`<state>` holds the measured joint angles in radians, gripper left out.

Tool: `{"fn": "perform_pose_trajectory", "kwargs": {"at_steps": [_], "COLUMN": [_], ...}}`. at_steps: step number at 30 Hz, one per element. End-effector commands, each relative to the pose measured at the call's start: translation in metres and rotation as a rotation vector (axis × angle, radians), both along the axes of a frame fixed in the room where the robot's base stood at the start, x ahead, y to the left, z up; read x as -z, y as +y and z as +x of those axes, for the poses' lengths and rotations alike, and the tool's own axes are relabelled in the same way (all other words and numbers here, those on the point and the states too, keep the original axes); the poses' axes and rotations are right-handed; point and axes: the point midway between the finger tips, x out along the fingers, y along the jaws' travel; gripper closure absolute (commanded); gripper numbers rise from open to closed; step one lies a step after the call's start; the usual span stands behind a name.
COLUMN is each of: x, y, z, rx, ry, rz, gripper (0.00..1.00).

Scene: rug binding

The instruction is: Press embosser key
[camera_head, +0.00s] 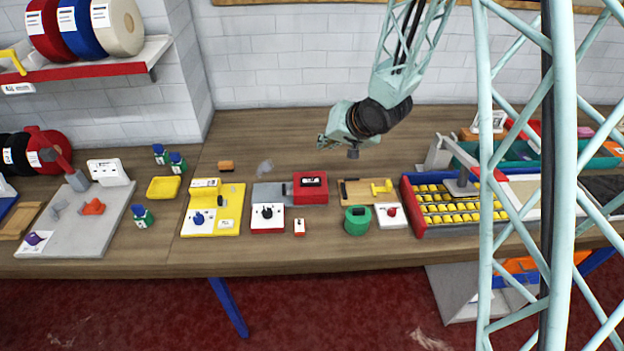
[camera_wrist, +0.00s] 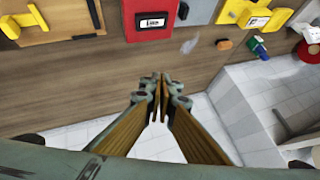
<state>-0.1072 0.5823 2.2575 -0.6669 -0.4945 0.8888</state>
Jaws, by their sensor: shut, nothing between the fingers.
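My gripper (camera_head: 322,141) hangs above the back of the bench, near the wall. In the wrist view its two fingers (camera_wrist: 160,82) are closed together and empty, with the bench's back edge and wall beyond them. A red box (camera_head: 310,187) with a dark label stands on the bench in front of my gripper and apart from it. It also shows in the wrist view (camera_wrist: 152,33). A white plate with a black knob (camera_head: 267,213) is beside the box. I cannot tell which thing is the embosser.
A wooden board (camera_head: 355,191) with a yellow piece and a green cylinder (camera_head: 357,222) are right of the red box. A yellow station (camera_head: 228,205) and a yellow dish (camera_head: 163,188) are to its left. The bench's back strip below my gripper looks clear.

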Motion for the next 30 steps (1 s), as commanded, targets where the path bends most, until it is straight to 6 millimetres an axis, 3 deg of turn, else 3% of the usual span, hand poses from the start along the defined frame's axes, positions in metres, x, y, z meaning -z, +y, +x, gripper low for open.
{"fn": "perform_pose_trajectory", "kwargs": {"at_steps": [15,30], "x": [0.039,0.042], "y": [0.040,0.044], "z": [0.004,0.004], "rx": [-0.032,-0.035], "ry": [0.029,0.031], "rz": [0.110,0.124], "gripper": [1.00,1.00]}}
